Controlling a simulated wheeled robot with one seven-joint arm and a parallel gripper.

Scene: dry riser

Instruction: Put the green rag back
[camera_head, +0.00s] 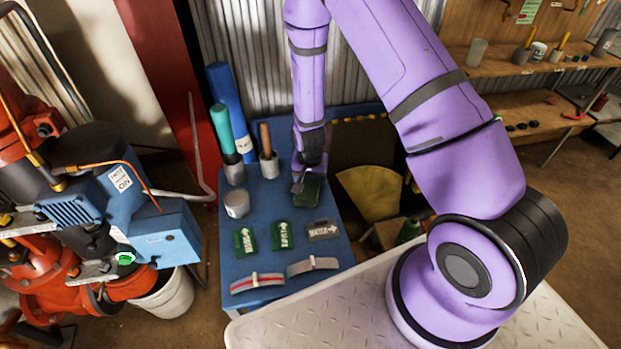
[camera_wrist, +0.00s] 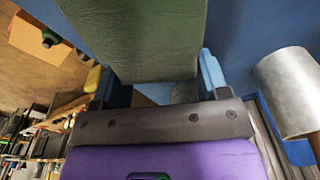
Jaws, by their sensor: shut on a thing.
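The green rag (camera_wrist: 155,40) is a dark green, textured piece between the two blue fingers of my gripper (camera_wrist: 153,78) in the wrist view. My gripper is shut on it, and the rag reaches out past the fingertips. In the head view the rag (camera_head: 309,192) shows dark green below my gripper (camera_head: 301,178), over the right part of the blue table (camera_head: 262,212). My gripper hides part of it, and I cannot tell whether it touches the table.
Two green labelled pieces (camera_head: 244,241) (camera_head: 282,235), a grey labelled piece (camera_head: 323,230) and two strips (camera_head: 257,283) (camera_head: 312,266) lie toward the table's front.

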